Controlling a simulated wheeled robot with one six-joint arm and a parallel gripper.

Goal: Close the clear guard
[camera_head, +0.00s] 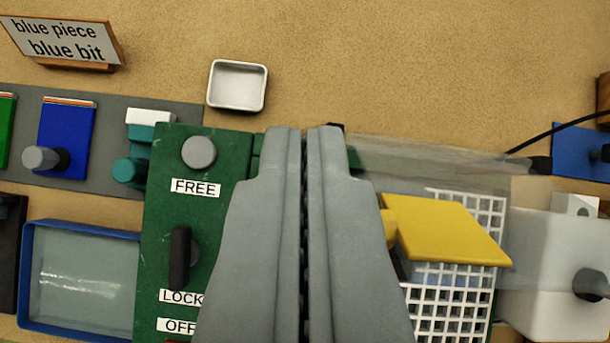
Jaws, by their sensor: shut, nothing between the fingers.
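The clear guard (440,160) is a see-through, slightly grey panel to the right of my gripper. It stretches from behind the fingers toward a dark knob (541,165) at the right. Its lower edge is hard to make out, and its left end is partly hidden by my fingers. My gripper (304,130) is shut and empty, pointing up the picture over the right side of a green panel (222,225). I cannot tell whether the fingers touch the guard.
The green panel has a grey round button (199,152) and a black lever (180,258) by FREE, LOCK and OFF labels. A yellow plate (450,232) lies over a white grid (440,308). A blue tray (78,227) stands left, a small metal dish (238,63) behind.

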